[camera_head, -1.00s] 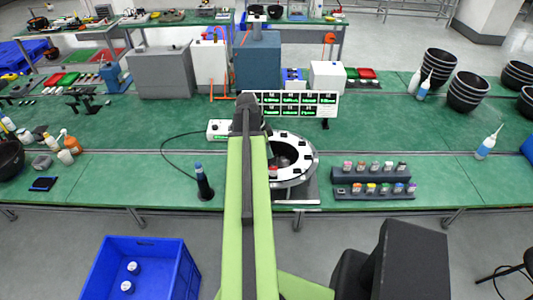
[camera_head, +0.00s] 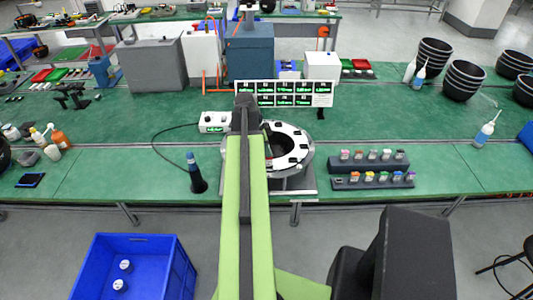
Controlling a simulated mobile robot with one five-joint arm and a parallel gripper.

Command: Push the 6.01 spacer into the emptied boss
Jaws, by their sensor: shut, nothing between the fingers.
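The round white-and-black ring fixture (camera_head: 292,133) stands on the green bench just right of my arm. Dark bosses sit around its top; which one is empty is too small to tell. A dark two-step rack (camera_head: 345,185) to its right holds several small spacers with coloured tops (camera_head: 372,155). Their markings cannot be read, so I cannot tell which is the 6.01 spacer. My green arm reaches over the bench beside the ring and hides its left part. My gripper is hidden behind the arm.
A display panel (camera_head: 285,93) with green readings stands behind the ring. A white box (camera_head: 214,121) with a black cable and a dark blue-topped tool (camera_head: 195,172) are left of my arm. A blue bin (camera_head: 135,265) stands on the floor.

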